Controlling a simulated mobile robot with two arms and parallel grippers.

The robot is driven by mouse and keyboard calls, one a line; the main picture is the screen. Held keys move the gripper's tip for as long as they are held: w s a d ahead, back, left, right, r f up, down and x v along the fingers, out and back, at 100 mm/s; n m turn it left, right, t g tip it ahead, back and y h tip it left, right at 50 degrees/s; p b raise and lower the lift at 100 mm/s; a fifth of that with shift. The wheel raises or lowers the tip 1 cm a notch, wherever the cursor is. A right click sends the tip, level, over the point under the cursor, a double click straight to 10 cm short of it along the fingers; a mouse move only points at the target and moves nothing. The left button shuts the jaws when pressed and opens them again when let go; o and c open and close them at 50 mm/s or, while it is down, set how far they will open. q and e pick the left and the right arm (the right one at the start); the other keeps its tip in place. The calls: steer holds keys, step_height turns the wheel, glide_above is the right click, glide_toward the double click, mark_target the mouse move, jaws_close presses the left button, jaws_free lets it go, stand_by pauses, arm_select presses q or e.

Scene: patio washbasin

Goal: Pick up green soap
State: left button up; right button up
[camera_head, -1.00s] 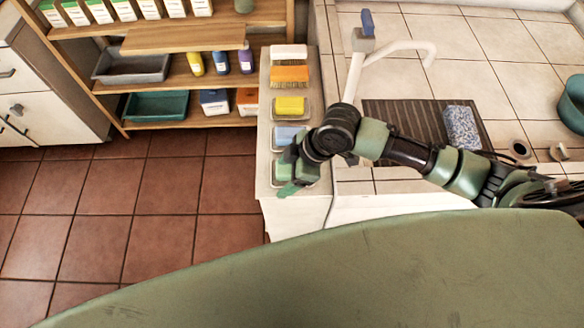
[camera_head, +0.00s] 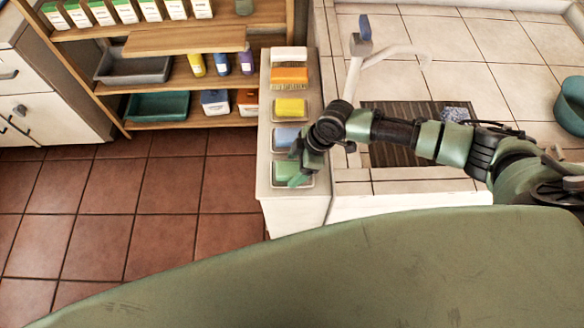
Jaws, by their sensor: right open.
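The green soap (camera_head: 283,170) lies in a pale dish at the near end of the narrow white counter. My right gripper (camera_head: 297,174) is open at the soap's right side and partly covers it. Whether a finger touches the soap cannot be told. The soap appears to rest in its dish. My left gripper is not in view.
Behind the soap stand a blue soap (camera_head: 286,136), a yellow sponge (camera_head: 290,106), an orange brush (camera_head: 289,74) and a white item (camera_head: 289,53). A faucet (camera_head: 355,70) rises to the right. A wooden shelf (camera_head: 190,88) is at the left.

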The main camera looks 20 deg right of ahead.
mark_target(294, 168)
steer(key=shift+a+f, duration=0.1)
steer(key=shift+f, duration=0.1)
jaws_close()
steer(key=shift+w, duration=0.1)
steer(key=shift+r, duration=0.15)
step_height(294, 168, up, 20)
steer(key=b, duration=0.2)
